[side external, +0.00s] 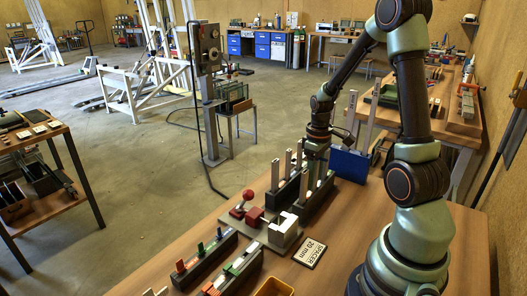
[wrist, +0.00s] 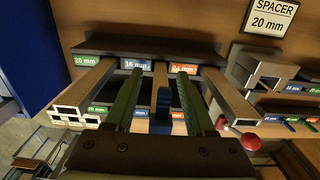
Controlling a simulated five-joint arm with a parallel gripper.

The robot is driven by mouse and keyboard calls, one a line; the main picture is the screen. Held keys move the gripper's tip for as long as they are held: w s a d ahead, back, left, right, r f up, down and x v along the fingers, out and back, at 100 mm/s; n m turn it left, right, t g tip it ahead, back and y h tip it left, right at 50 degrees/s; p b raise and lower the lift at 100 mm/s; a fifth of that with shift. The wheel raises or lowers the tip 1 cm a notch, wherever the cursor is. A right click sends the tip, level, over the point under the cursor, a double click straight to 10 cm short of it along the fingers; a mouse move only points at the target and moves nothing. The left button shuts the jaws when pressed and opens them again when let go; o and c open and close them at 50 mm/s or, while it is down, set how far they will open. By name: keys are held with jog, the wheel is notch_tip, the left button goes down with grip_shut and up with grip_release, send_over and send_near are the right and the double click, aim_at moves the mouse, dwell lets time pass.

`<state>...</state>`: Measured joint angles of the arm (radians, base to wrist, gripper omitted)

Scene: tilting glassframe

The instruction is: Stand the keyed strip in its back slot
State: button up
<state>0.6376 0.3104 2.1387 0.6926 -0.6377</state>
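A blue piece (wrist: 162,108), which looks like the keyed strip, shows between the two green fingers of my gripper (wrist: 158,78). Gaps show on both sides of it, so the fingers look apart from it; its lower end is hidden. Beyond the fingertips is the dark back rail (wrist: 150,48) of a rack, with green 20 mm, blue 16 mm and orange 24 mm labels. The middle 16 mm label is straight ahead of the fingers. In the side view my gripper (side external: 316,150) points down over the dark rack (side external: 285,192), and the strip cannot be made out.
Hollow square posts rise on the left (wrist: 85,92) and right (wrist: 230,100) of my fingers. A clamp with red jaw (side external: 255,217), a red ball lever (side external: 248,195), a strip holder (side external: 205,262) and a spacer plate (side external: 311,253) stand nearby. A blue panel (side external: 350,163) stands behind.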

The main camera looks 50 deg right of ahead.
notch_tip(320, 180, up, 12)
jog(key=shift+r, duration=0.1)
dwell(0.5)
jog(key=a+r+t, duration=0.2)
jog(key=a, duration=0.8)
jog(key=a+r+t, duration=0.3)
jog(key=a, duration=0.8)
jog(key=shift+r+t, duration=0.3)
jog(key=shift+r, duration=0.05)
